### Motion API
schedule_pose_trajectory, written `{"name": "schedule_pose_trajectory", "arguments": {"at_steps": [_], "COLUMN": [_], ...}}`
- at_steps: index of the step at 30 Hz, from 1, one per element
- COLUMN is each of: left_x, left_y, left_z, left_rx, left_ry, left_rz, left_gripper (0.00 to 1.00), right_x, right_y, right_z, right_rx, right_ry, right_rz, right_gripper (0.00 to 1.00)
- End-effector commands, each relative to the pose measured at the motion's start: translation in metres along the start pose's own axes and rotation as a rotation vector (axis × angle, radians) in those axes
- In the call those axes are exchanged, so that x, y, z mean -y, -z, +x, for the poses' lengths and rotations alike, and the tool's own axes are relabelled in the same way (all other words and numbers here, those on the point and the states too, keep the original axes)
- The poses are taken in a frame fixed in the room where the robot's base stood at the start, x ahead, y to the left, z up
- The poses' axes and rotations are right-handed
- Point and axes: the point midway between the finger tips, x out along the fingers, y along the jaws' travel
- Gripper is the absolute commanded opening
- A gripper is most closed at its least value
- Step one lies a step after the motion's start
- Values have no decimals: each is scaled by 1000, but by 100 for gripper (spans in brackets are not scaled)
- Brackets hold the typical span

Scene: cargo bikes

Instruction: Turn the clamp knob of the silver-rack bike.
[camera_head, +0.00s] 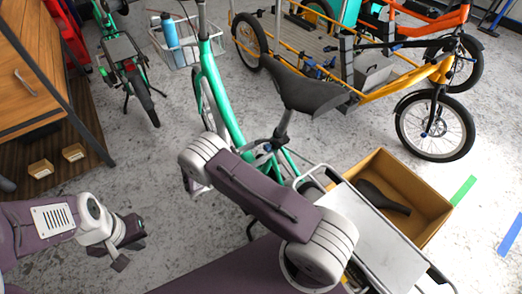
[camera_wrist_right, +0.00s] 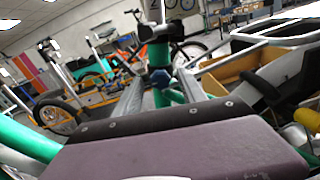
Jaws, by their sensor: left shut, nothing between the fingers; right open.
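The green bike (camera_head: 222,100) with the silver rack (camera_head: 385,235) stands in the middle of the head view, under a black saddle (camera_head: 305,92). The knob also shows in the right wrist view (camera_wrist_right: 160,78), against the green tube. My right gripper (camera_wrist_right: 160,92) is open there, with one grey finger on each side of the knob in the picture. I cannot tell whether they touch it. In the head view my forearm hides this gripper. My left gripper (camera_head: 128,244) is shut and empty, low at left, away from the bike.
A cardboard box (camera_head: 432,210) with a black saddle in it lies beside the rack. A yellow cargo bike (camera_head: 405,80) stands at upper right and another green bike (camera_head: 125,60) at upper left. A wooden cabinet (camera_head: 30,80) is at far left. Floor between cabinet and bike is clear.

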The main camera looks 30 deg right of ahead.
Motion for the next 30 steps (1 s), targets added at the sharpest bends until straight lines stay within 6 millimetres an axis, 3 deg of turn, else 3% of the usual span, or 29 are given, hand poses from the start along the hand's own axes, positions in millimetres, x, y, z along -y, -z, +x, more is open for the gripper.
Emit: {"name": "schedule_pose_trajectory", "arguments": {"at_steps": [8, 13, 23, 30], "left_x": [0, 0, 0, 0], "left_y": [0, 0, 0, 0], "left_z": [0, 0, 0, 0], "left_rx": [0, 0, 0, 0], "left_ry": [0, 0, 0, 0], "left_rz": [0, 0, 0, 0], "left_gripper": [0, 0, 0, 0], "right_x": [0, 0, 0, 0], "right_y": [0, 0, 0, 0], "right_z": [3, 2, 2, 2], "right_rx": [0, 0, 0, 0], "right_ry": [0, 0, 0, 0], "right_rz": [1, 1, 42, 189], "right_gripper": [46, 0, 0, 0]}}
